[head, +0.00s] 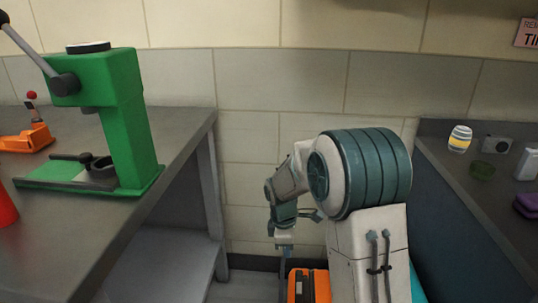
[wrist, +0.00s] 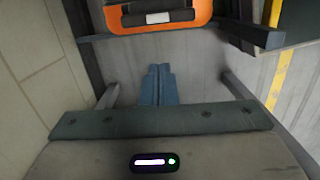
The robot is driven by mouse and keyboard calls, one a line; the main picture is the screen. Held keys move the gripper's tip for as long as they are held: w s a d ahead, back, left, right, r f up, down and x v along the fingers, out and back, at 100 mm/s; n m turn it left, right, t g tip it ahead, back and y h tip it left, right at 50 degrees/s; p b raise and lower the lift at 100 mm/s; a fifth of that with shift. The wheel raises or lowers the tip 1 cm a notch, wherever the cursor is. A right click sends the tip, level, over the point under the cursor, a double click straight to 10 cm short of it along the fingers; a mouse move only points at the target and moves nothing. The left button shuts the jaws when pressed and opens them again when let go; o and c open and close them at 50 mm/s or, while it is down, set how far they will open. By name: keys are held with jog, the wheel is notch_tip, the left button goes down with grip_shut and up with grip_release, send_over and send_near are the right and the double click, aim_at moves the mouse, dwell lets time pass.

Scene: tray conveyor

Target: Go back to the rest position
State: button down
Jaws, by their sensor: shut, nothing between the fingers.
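My gripper (head: 284,250) hangs down from my bent arm in the gap between the two worktops in the head view. In the wrist view its two blue fingers (wrist: 159,72) lie side by side, shut with nothing between them. The fingers are over a grey floor and touch nothing that I can see.
A green press (head: 128,120) with a lever stands on the left grey bench (head: 180,135). An orange and black object (wrist: 150,27) is low near my gripper. The right counter (head: 470,185) holds a yellow-banded jar (head: 460,139) and several small things. A tiled wall closes the back.

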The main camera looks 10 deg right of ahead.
jog(key=s+d+r+m+t+p, duration=0.1)
jog(key=s+r+m+p, duration=0.4)
jog(key=r, duration=0.9)
jog(key=s+d+r+m+t+p, duration=0.1)
jog(key=s+r+m+p, duration=0.4)
jog(key=s+r+p, duration=0.5)
jog(key=s+d+r+m+t+y+p, duration=0.1)
jog(key=s+r+m+p, duration=0.4)
jog(key=r+p, duration=0.8)
jog(key=s+r, duration=0.3)
jog(key=r, duration=0.3)
jog(key=shift+d+m+p, duration=0.25)
jog(key=shift+m+p, duration=0.1)
jog(key=shift+m, duration=0.05)
